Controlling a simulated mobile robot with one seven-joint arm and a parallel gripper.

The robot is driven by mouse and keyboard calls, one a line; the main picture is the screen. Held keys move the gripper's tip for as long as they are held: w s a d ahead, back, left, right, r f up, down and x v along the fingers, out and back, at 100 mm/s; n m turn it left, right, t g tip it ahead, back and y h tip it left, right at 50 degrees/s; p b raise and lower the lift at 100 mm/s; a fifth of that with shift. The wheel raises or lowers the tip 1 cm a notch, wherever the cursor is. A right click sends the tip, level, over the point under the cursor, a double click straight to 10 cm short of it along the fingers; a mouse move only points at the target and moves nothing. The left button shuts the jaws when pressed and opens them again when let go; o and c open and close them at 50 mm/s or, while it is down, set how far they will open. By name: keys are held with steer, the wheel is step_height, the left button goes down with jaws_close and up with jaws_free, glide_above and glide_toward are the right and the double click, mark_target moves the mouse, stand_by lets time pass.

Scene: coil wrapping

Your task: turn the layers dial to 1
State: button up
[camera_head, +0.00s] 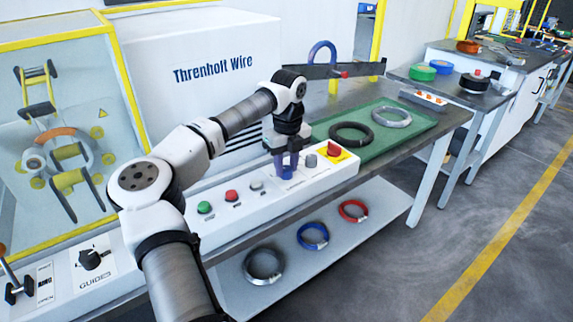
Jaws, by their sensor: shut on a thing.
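My gripper (287,172) points down at the white control panel (300,190), between a pale button and a grey knob. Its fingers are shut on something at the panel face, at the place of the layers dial. The dial itself is hidden by the fingers, so its pointer and setting cannot be read. The small label beside the fingers is too small to read.
Along the panel are a green button (204,207), a red button (231,196), a pale button (257,186), a grey knob (311,161) and a red stop knob (334,149). A guides dial (90,259) is at left. Coils lie on a green mat (408,135) and lower shelf.

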mark_target(287, 168)
steer(key=shift+r, duration=0.1)
stand_by(0.3)
steer(key=o, duration=1)
step_height(287, 168, up, 14)
steer(key=shift+w+d+f+b, duration=0.1)
steer(key=shift+b, duration=0.3)
